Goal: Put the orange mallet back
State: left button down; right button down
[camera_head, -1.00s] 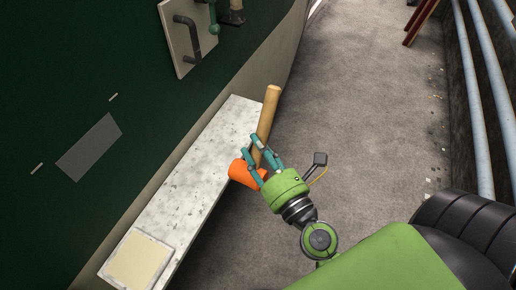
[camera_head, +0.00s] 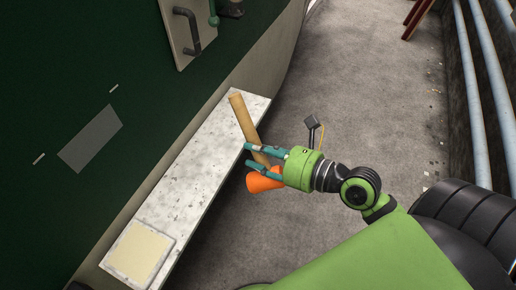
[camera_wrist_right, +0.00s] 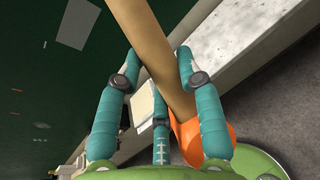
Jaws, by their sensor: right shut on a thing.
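The orange mallet has a wooden handle (camera_head: 244,118) and an orange head (camera_head: 264,181). My right gripper (camera_head: 250,156) is shut on the handle, close to the head. The handle points up and to the left over the pale speckled ledge, and the head hangs beside the ledge's right edge. In the right wrist view the handle (camera_wrist_right: 149,45) runs between the teal fingers, with part of the orange head (camera_wrist_right: 205,139) behind the right finger. A cream square pad in a grey frame (camera_head: 140,254) lies on the near end of the ledge. My left gripper is not in view.
The speckled ledge (camera_head: 190,175) runs along a dark green wall (camera_head: 60,90); its middle is bare. A panel with a dark handle (camera_head: 188,28) is on the wall above. Grey pipes (camera_head: 470,90) line the right wall. The floor (camera_head: 370,80) between is mostly clear.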

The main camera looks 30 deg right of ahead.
jog(key=shift+d+f+n+g+y, duration=0.1)
jog(key=shift+n+g+y, duration=0.2)
jog(key=shift+n+g, duration=0.2)
jog(key=shift+s+n+g, duration=0.15)
jog(key=shift+n+g, duration=0.45)
jog(key=shift+f, duration=0.1)
